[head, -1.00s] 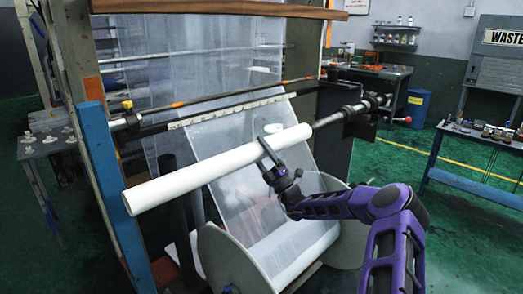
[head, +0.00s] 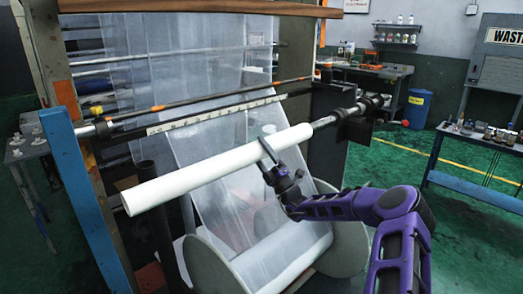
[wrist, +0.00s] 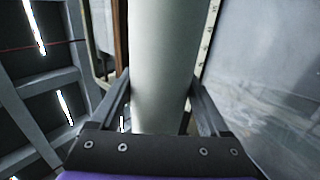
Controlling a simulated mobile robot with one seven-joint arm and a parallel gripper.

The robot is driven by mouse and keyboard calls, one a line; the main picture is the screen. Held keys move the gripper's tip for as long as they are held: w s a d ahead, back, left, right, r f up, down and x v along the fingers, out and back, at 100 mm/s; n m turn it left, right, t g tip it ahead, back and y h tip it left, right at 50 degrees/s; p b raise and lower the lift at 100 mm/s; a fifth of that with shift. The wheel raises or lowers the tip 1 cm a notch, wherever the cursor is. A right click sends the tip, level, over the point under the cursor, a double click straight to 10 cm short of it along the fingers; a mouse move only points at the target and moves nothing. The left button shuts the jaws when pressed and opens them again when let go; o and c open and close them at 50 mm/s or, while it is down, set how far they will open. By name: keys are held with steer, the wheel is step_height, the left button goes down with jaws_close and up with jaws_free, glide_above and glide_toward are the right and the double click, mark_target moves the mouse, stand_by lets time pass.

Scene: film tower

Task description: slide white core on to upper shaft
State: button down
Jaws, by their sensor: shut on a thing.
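The white core (head: 215,172) is a long tube held slanting across the front of the film machine, its near end low at the left. Its far right end meets the upper shaft (head: 328,122), a dark metal bar running up to the right; how far the core sits over it is hard to tell. My gripper (head: 268,150) is shut on the core near its right end. In the wrist view the core (wrist: 160,65) runs between the two fingers (wrist: 160,108).
Clear film (head: 225,140) hangs behind the core. A large film roll (head: 275,260) lies below it. A blue post (head: 75,185) stands left, close to the core's free end. A side table (head: 32,148) is farther left, and a blue bench (head: 475,165) is at the right.

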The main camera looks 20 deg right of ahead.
steer(key=shift+w+d, duration=0.1)
steer(key=shift+d, duration=0.05)
steer(key=w+d+b, duration=0.2)
steer(key=d+b, duration=0.1)
steer(key=d, duration=0.2)
steer(key=w+d+b, duration=0.3)
steer(key=d+b, duration=0.1)
steer(key=d, duration=0.1)
steer(key=w+d+b, duration=0.2)
steer(key=d+b, duration=0.2)
steer(key=d, duration=0.1)
steer(key=shift+w+d+f, duration=0.15)
steer(key=shift+w+d, duration=0.05)
steer(key=shift+w, duration=0.05)
steer(key=shift+w+d+r, duration=0.15)
steer(key=shift+d+r, duration=0.1)
steer(key=shift+d, duration=0.15)
